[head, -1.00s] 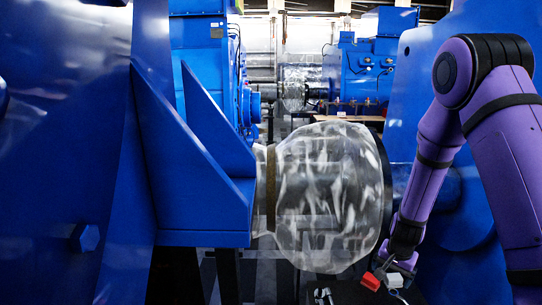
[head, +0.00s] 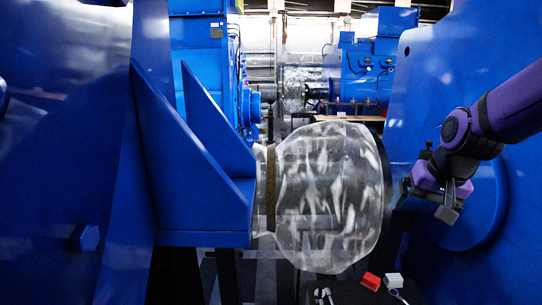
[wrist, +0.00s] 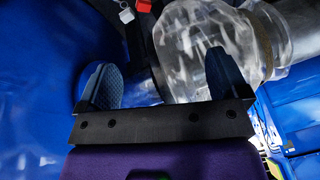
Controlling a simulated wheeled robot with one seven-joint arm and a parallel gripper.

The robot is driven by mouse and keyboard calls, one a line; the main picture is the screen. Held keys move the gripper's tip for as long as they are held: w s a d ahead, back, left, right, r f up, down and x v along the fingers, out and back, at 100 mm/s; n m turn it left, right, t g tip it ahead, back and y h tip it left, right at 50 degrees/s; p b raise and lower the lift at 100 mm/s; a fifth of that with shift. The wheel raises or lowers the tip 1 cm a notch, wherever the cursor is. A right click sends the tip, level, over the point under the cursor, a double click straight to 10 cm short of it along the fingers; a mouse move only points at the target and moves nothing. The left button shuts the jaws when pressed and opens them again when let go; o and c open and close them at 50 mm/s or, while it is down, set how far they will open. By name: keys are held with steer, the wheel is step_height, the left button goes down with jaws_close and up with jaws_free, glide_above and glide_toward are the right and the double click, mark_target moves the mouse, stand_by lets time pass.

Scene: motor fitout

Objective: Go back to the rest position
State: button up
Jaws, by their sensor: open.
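My gripper (head: 448,205) is at the right in the head view, raised in front of the blue housing (head: 420,110) and right of the plastic-wrapped coupling (head: 325,200). In the wrist view my gripper (wrist: 165,85) shows two dark pads spread apart with nothing held between them. The wrapped coupling (wrist: 200,50) lies beyond the pads there. A red block (head: 371,281) and a white block (head: 393,281) lie on a dark surface below, apart from my gripper.
A large blue machine with a triangular bracket (head: 200,190) fills the left. Small metal tools (head: 323,296) lie on the dark surface at the bottom. More blue machinery (head: 365,70) stands at the back. The wrapped coupling is close to my gripper on its left.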

steer(key=s+r+n, duration=0.1)
steer(key=s+r, duration=0.2)
steer(key=s, duration=0.3)
steer(key=s+r+n+t, duration=0.1)
steer(key=s+r, duration=0.2)
steer(key=s, duration=0.3)
steer(key=s+r+n+h, duration=0.1)
steer(key=s+r, duration=0.2)
steer(key=s, duration=0.2)
steer(key=shift+s, duration=0.4)
steer(key=shift+o, duration=0.2)
steer(key=shift+w, duration=0.1)
